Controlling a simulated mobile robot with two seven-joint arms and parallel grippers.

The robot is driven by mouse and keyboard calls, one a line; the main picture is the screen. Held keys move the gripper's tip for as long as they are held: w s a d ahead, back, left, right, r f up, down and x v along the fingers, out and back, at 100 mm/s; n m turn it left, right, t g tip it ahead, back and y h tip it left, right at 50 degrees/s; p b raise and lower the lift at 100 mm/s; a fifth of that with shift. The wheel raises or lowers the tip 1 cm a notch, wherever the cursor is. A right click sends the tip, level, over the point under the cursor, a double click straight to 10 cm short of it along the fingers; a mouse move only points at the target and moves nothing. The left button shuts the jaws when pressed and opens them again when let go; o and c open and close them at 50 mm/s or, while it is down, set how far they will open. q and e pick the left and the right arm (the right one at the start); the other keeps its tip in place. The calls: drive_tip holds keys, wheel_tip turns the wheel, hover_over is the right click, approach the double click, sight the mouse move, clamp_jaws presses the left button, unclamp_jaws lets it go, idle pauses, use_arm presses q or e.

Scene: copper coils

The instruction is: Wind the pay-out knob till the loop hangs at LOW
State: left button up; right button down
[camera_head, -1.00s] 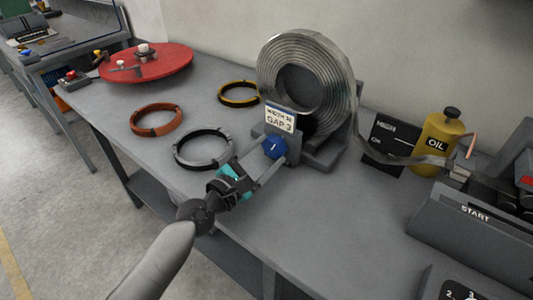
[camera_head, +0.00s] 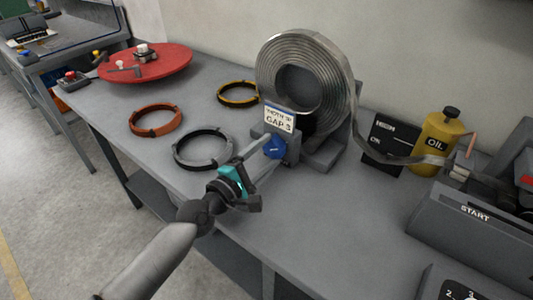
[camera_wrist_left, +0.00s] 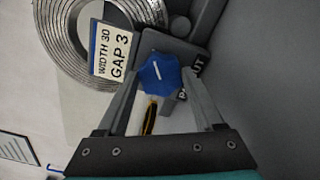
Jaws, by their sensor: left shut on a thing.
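The blue pay-out knob (camera_head: 274,147) with a white mark sits on the front of the grey coil stand, under a sign reading GAP 3. My left gripper (camera_head: 271,152) is shut on it. The left wrist view shows the knob (camera_wrist_left: 159,74) between my two fingers (camera_wrist_left: 160,85), with part of a label beside it. The metal strip loop (camera_head: 385,152) sags from the big coil (camera_head: 270,62) towards the machine at right, in front of a dark board (camera_head: 383,150) marked HIGH and OK. Any LOW mark cannot be made out. My right gripper is not in view.
Black-and-grey (camera_head: 203,149), orange (camera_head: 156,120) and yellow-black (camera_head: 238,94) rings lie on the bench, left of the stand. A yellow OIL can (camera_head: 437,142) stands by the board. The START machine (camera_head: 480,215) fills the right.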

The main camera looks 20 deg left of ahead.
use_arm(q)
drive_tip(key=o, duration=1.1)
drive_tip(key=shift+c, duration=0.2)
drive_tip(key=o, duration=0.3)
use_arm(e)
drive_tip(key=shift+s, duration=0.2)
use_arm(q)
drive_tip(key=shift+s, duration=0.1)
drive_tip(key=b+v, duration=0.1)
drive_tip(key=v, duration=1.2)
drive_tip(key=shift+s+a, duration=0.1)
drive_tip(key=shift+s, duration=0.15)
drive_tip(key=shift+b+v, duration=0.35)
drive_tip(key=shift+v, duration=0.45)
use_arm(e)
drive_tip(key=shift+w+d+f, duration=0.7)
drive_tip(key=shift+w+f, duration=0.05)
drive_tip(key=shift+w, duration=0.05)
use_arm(q)
drive_tip(key=shift+r, duration=0.1)
